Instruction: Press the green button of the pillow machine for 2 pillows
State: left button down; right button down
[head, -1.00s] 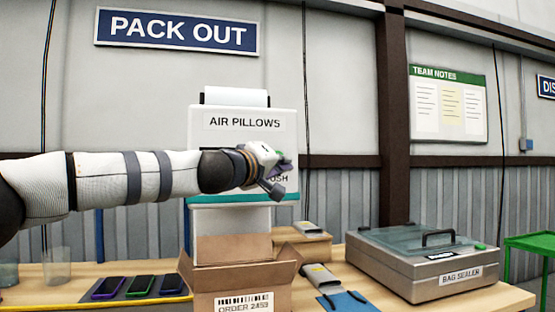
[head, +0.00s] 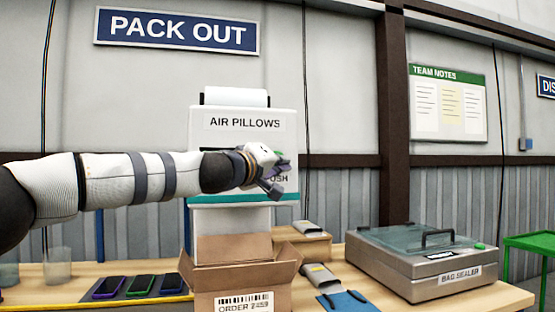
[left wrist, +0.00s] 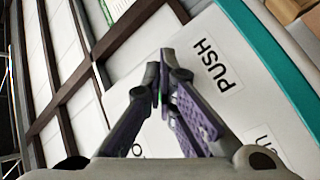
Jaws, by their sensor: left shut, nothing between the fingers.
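The pillow machine (head: 203,120) is a white box labelled "AIR PILLOWS" with a teal stripe near its bottom. My left gripper (head: 279,178) is in front of the right part of its face and covers part of the "PUSH" label. In the left wrist view the left gripper (left wrist: 160,75) is shut and empty, with its fingertips close to the white face beside the "PUSH" label (left wrist: 216,65). A small green spot shows between the fingers, probably the green button, which is mostly hidden. I cannot tell whether the fingertips touch it. My right gripper is not in view.
An open carton (head: 245,277) marked "ORDER 2459" stands below the machine. Several phones lie on a dark mat at left. A bag sealer (head: 400,275) stands at right.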

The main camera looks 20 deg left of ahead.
pick_arm(q)
jog(key=shift+w+a, duration=0.2)
jog(key=shift+w, duration=0.05)
dwell(0.5)
jog(key=shift+s+d, duration=0.5)
jog(key=shift+s, duration=0.25)
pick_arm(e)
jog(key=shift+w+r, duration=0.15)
pick_arm(q)
jog(key=s+d, duration=0.1)
jog(key=s, duration=0.1)
jog(key=s+d+p, duration=0.1)
jog(key=s, duration=0.1)
jog(key=shift+d, duration=0.4)
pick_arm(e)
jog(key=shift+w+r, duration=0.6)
pick_arm(q)
jog(key=shift+s, duration=0.1)
dwell(1.0)
